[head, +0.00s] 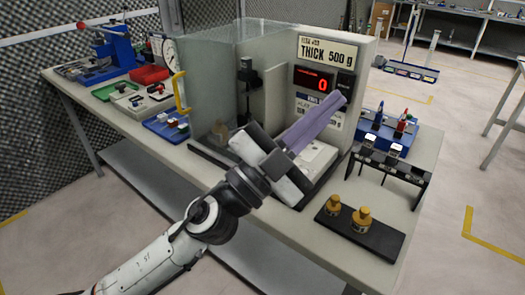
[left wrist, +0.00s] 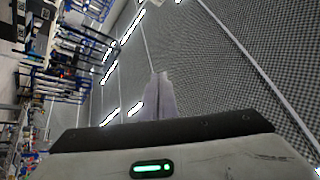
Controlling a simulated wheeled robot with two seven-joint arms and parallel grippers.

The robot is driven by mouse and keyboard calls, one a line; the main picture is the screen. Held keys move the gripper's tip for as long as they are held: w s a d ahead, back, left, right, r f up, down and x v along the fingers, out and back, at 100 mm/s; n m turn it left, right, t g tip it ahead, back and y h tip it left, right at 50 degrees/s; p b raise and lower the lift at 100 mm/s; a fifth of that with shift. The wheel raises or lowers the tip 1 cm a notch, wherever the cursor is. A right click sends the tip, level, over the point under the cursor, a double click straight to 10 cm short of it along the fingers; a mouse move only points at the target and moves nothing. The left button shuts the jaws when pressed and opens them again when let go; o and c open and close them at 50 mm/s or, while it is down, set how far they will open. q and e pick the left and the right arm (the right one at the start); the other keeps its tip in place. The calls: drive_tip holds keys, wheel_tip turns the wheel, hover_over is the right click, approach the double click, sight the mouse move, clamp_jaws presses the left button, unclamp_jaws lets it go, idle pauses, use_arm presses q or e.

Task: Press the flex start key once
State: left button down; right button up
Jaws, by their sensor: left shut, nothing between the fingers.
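The grey-white test machine (head: 357,52) stands on the bench, with a sign reading "THICK 500" and a red display (head: 313,80) showing 0. Small keys and labels (head: 305,101) sit below the display, too small to read. I cannot tell which is the flex start key; it may be behind my fingers. My left gripper (head: 338,99) is shut and empty, its long purple fingers pointing up and right in front of the lower panel. I cannot tell whether the tips touch the panel. The shut fingers also show in the left wrist view (left wrist: 160,80). My right gripper is not in view.
A clear-walled enclosure (head: 205,80) is left of the panel. Two brass weights (head: 361,217) stand on a dark plate (head: 375,239) at the front right. A black rack (head: 393,168) and a blue tray (head: 388,127) are to the right. Trays and tools fill the bench's left end.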

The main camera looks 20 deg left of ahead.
use_arm(q)
drive_tip(key=s+d+f+m+g+h, duration=0.1)
drive_tip(key=s+d+m+g+h, duration=0.25)
drive_tip(key=d+m+g, duration=0.75)
drive_tip(key=w+a+f+m+g+y, duration=0.2)
drive_tip(key=w+a+f+m+y, duration=0.35)
drive_tip(key=f, duration=0.25)
drive_tip(key=w+a+n+t+y, duration=0.1)
drive_tip(key=w+a+y, duration=0.4)
drive_tip(key=a, duration=0.5)
drive_tip(key=w+a+n+t+y, duration=0.2)
drive_tip(key=w+a+n+y, duration=0.2)
drive_tip(key=a, duration=0.6)
drive_tip(key=shift+w+a+r+y, duration=0.2)
drive_tip(key=shift+w+r+y, duration=0.15)
drive_tip(key=shift+w+y, duration=0.6)
drive_tip(key=shift+s, duration=0.2)
